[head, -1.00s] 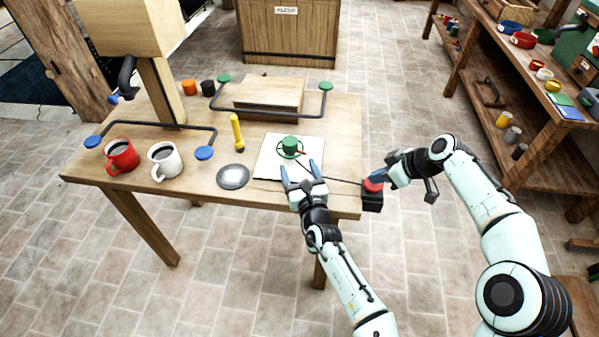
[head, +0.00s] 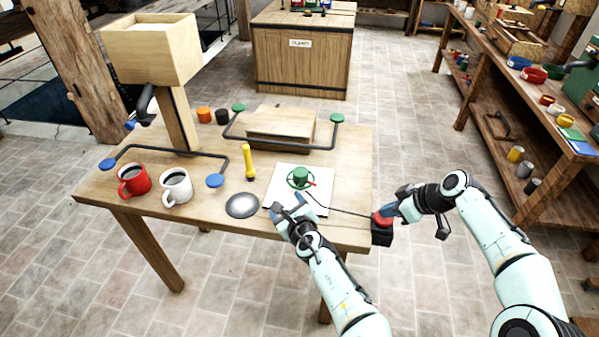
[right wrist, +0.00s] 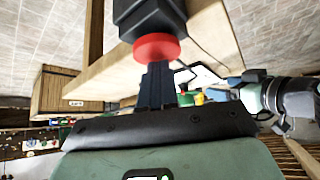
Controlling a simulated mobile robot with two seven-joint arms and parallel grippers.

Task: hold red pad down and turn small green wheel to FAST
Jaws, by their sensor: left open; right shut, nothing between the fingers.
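The small green wheel (head: 301,177) stands on a white sheet (head: 316,197) on the table, with a red pointer mark at its right side. My left gripper (head: 288,208) is open and empty, just in front of the wheel and apart from it. The red pad (head: 380,219) sits on a black box (head: 381,235) at the table's front right corner. My right gripper (head: 392,208) is shut with its fingertips at the pad; in the right wrist view the closed fingers (right wrist: 157,72) meet the red pad (right wrist: 157,47). I cannot tell whether the pad is pressed down.
A dark cable runs from the wheel's sheet to the black box. A wooden block (head: 281,124) lies behind.

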